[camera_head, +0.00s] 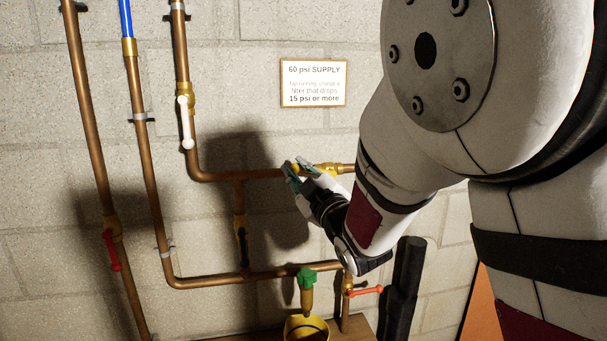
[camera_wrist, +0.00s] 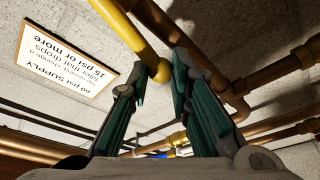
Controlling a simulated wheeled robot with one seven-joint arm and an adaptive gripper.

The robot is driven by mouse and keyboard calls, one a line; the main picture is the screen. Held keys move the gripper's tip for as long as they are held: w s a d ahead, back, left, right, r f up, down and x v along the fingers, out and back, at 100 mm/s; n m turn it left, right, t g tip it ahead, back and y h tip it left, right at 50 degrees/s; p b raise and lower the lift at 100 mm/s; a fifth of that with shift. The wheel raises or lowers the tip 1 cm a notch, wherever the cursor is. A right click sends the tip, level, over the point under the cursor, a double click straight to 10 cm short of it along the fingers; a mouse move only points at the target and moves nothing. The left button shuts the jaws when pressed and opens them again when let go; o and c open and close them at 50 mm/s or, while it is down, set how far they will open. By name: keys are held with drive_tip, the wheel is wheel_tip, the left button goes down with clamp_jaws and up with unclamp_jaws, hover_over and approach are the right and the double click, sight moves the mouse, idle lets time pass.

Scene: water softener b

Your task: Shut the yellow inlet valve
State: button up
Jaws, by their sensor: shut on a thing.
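The yellow inlet valve (camera_head: 328,168) sits on the horizontal copper pipe below the sign, partly covered by my gripper and arm in the head view. Its yellow lever (camera_wrist: 132,36) runs down from the top of the wrist view to a rounded end between my fingertips. My gripper (camera_head: 303,168) is at the valve, its green-padded fingers on either side of the lever's end. The fingers (camera_wrist: 162,75) are shut on the lever. The exact angle of the lever to the pipe is hard to tell in the head view.
A white-handled valve (camera_head: 186,122) and a red-handled valve (camera_head: 111,250) are on the pipes at left. A black-handled valve (camera_head: 241,243) is below the pipe. A green-topped fitting (camera_head: 306,280) hangs over a yellow bucket (camera_head: 306,329); an orange-red handle (camera_head: 366,291) is beside it.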

drive_tip(key=shift+w+d+r, duration=0.1)
drive_tip(key=shift+d+r, duration=0.15)
drive_tip(key=shift+d, duration=0.05)
drive_tip(key=shift+w+d+r+p, duration=0.15)
drive_tip(key=shift+d+r, duration=0.1)
drive_tip(key=shift+r, duration=0.3)
drive_tip(key=shift+d+r+p, duration=0.15)
drive_tip(key=shift+d+r, duration=0.1)
drive_tip(key=shift+r, duration=0.25)
drive_tip(key=shift+c, duration=0.2)
drive_tip(key=shift+d+r, duration=0.1)
drive_tip(key=shift+r, duration=0.1)
drive_tip(key=shift+o, duration=0.2)
drive_tip(key=shift+w+d+r, duration=0.15)
drive_tip(key=shift+d+r, duration=0.5)
drive_tip(key=shift+r, duration=0.15)
drive_tip(key=shift+c, duration=0.2)
